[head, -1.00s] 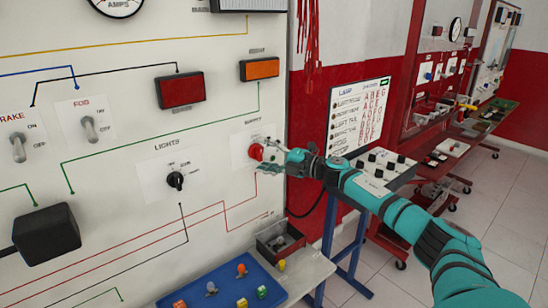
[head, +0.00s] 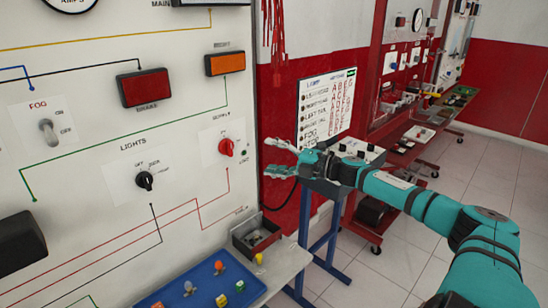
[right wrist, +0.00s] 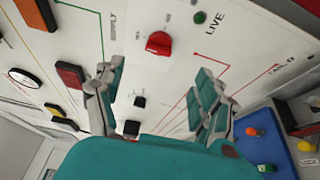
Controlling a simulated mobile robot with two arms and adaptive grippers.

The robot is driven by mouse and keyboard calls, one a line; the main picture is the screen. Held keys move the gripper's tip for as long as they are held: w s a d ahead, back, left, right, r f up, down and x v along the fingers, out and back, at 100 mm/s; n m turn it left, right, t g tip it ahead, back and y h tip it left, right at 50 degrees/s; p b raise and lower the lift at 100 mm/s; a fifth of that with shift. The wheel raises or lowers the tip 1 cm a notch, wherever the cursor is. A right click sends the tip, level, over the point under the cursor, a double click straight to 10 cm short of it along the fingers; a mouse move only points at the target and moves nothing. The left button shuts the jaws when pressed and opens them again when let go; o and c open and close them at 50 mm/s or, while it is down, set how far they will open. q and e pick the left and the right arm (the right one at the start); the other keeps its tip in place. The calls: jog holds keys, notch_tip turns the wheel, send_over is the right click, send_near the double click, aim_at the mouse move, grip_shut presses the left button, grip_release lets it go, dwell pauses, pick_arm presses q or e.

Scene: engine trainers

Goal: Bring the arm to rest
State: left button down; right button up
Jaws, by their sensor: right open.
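My right arm comes in from the right in the head view, teal with dark joints. Its gripper (head: 272,158) is open and empty, at the right edge of the white panel (head: 85,100) and apart from it. The red supply knob (head: 226,147) is on the panel, left of the gripper. In the right wrist view the open fingers (right wrist: 157,97) stand wide apart, with nothing between them, and the red knob (right wrist: 158,43) shows beyond them. My left gripper is not in view.
A blue tray (head: 150,300) with several coloured bulbs lies on a shelf below the panel. An open metal box (head: 258,238) sits beside it. The lights knob (head: 145,180) is on the panel. A lamp chart board (head: 327,105) and benches stand right.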

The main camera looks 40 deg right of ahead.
dwell(0.6)
jog(key=s+a+f+m+g+h, duration=0.2)
jog(key=s+a+f+m+h, duration=0.2)
jog(key=a+f+m, duration=0.6)
jog(key=s+a+f+m+g+h, duration=0.1)
jog(key=s+a+f+m+h, duration=0.4)
jog(key=f, duration=0.9)
jog(key=s+a+f+m+g+y, duration=0.1)
jog(key=s+a+f+m+g, duration=0.3)
jog(key=s+a, duration=0.6)
jog(key=s+a+m+g+y, duration=0.15)
jog(key=s+a+g, duration=0.45)
jog(key=s, duration=0.7)
notch_tip(320, 180, down, 25)
jog(key=s+g, duration=0.1)
jog(key=s+d+f, duration=0.1)
jog(key=s+f, duration=0.7)
jog(key=f, duration=0.1)
jog(key=s+d+f+g, duration=0.1)
jog(key=s+d+f, duration=0.1)
jog(key=s+f, duration=0.6)
jog(key=shift+s+d+f+h, duration=0.35)
jog(key=shift+s+h, duration=0.1)
jog(key=shift+s, duration=0.25)
